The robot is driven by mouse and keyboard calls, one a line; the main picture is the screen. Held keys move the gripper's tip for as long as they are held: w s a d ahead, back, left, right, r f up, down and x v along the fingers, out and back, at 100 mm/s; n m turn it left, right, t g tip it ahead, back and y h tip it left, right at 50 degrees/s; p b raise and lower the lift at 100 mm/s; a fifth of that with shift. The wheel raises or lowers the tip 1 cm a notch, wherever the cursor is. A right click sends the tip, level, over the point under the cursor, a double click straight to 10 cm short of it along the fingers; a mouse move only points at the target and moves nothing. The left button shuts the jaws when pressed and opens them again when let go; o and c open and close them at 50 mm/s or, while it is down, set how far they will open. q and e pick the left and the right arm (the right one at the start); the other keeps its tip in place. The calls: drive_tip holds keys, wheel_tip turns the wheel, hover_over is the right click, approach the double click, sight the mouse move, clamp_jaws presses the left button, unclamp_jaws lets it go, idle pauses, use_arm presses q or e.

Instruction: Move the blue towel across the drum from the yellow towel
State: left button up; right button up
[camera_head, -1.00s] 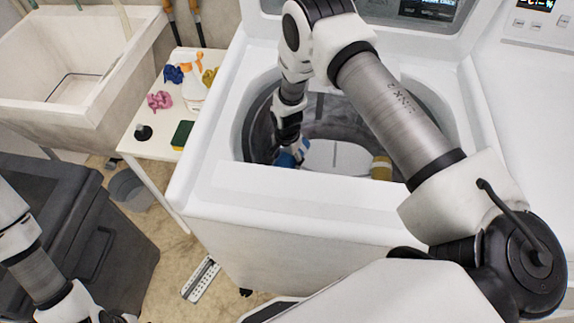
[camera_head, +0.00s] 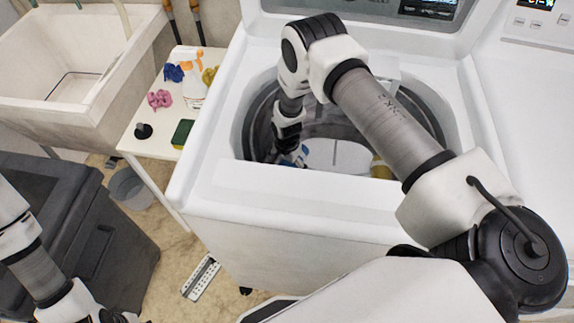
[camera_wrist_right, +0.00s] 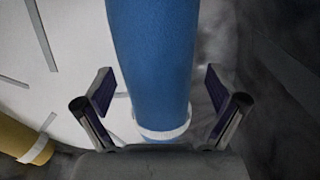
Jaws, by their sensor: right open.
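In the right wrist view the rolled blue towel (camera_wrist_right: 152,55) with a white band stands between the two fingers of my right gripper (camera_wrist_right: 158,100). The fingers are open, with a gap on each side of the towel. In the head view my right gripper (camera_head: 293,152) is down inside the washer drum (camera_head: 262,120) at its left side, and a bit of blue towel (camera_head: 287,162) shows by it. The yellow towel (camera_head: 380,169) is at the drum's right side, and it also shows at the lower left of the right wrist view (camera_wrist_right: 22,138). My left gripper (camera_head: 115,317) is at the bottom left edge, mostly cut off.
The white washer rim (camera_head: 300,192) surrounds the drum opening. A white centre piece (camera_head: 338,155) lies between the towels. To the left stand a small white table (camera_head: 155,147) with cloths and a spray bottle, a sink (camera_head: 70,75) and a dark bin (camera_head: 85,230).

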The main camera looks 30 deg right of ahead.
drive_tip(key=shift+r, duration=0.1)
wheel_tip(320, 180, up, 12)
drive_tip(key=shift+r+b, duration=0.1)
drive_tip(key=shift+b, duration=0.25)
